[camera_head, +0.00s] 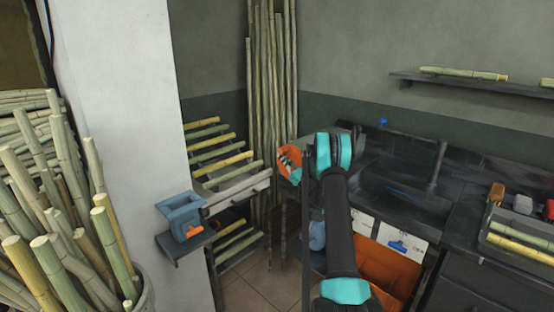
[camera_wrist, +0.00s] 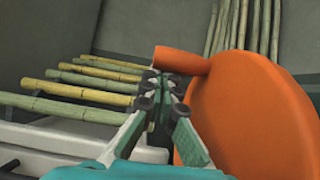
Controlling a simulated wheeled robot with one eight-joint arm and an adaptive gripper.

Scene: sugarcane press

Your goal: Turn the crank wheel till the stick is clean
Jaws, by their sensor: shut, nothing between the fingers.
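The orange crank wheel (camera_wrist: 252,120) fills the right of the wrist view, with its stubby orange handle (camera_wrist: 181,60) sticking out to the left at its top. In the head view the wheel (camera_head: 289,153) is small and partly covered by my gripper. My gripper (camera_wrist: 158,90) is shut and empty. In the wrist view its fingertips appear just below and left of the handle; I cannot tell whether they touch it. The stick in the press cannot be made out.
A rack of green and yellow cane sticks (camera_wrist: 95,83) lies left of the wheel. In the head view a blue box (camera_head: 180,215) sits on a small shelf, a cane bundle fills the left, and a dark counter (camera_head: 400,180) with a tray runs along the right.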

